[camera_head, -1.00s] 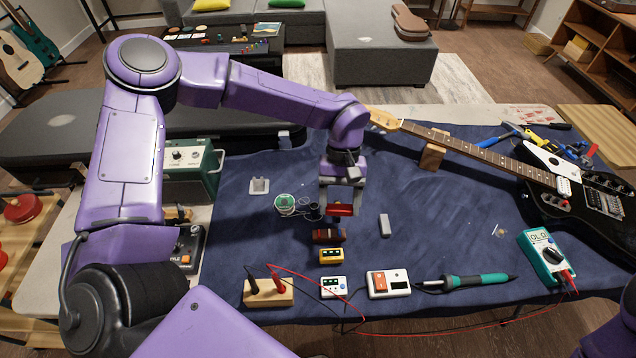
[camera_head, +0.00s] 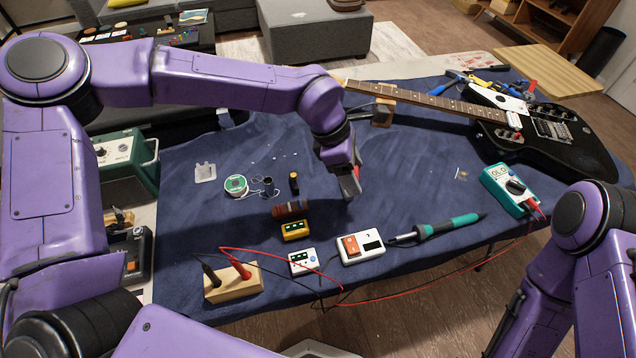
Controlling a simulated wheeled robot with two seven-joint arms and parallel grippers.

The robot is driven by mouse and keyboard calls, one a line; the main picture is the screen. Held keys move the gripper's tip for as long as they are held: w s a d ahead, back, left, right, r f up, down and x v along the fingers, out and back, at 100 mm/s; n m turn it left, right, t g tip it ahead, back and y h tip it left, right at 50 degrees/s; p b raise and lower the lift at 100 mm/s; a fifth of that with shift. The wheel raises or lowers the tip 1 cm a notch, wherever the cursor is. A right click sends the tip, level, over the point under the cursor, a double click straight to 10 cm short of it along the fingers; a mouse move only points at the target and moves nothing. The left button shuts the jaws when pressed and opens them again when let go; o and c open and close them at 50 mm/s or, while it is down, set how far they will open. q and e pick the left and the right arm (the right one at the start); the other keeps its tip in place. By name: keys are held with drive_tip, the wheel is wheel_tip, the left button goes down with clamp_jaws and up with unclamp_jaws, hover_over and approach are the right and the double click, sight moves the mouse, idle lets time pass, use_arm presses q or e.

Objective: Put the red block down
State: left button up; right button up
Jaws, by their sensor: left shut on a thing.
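My left gripper (camera_head: 350,186) is shut on the red block (camera_head: 356,172), over the blue cloth (camera_head: 410,170) in the middle of the table. Only a small red part of the block shows; the gripper and wrist hide most of it. I cannot tell whether the block touches the cloth. My right arm shows at the right edge, but its gripper is not in view.
Left of the gripper are a dark brown-red part (camera_head: 291,209), a yellow meter (camera_head: 294,230), a solder spool (camera_head: 236,185) and an upright dark piece (camera_head: 293,183). A white-orange box (camera_head: 361,246) and soldering iron (camera_head: 440,227) lie in front. A guitar (camera_head: 550,135) lies right.

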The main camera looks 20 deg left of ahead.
use_arm(q)
drive_tip(key=a, duration=0.3)
drive_tip(key=p, duration=0.2)
hover_over(324, 192)
drive_tip(key=a, duration=0.2)
wheel_tip(324, 192, down, 8)
drive_tip(key=shift+s+d+r, duration=0.1)
drive_tip(key=shift+d+r, duration=0.05)
wheel_tip(324, 192, down, 2)
drive_tip(key=shift+f+p, duration=0.2)
drive_tip(key=shift+p, duration=0.25)
drive_tip(key=shift+d+f, duration=0.1)
drive_tip(key=shift+f, duration=0.3)
drive_tip(key=o, duration=1.1)
drive_tip(key=shift+r, duration=0.2)
drive_tip(key=b+v, duration=0.1)
drive_tip(key=v, duration=1.1)
drive_tip(key=shift+b, duration=0.3)
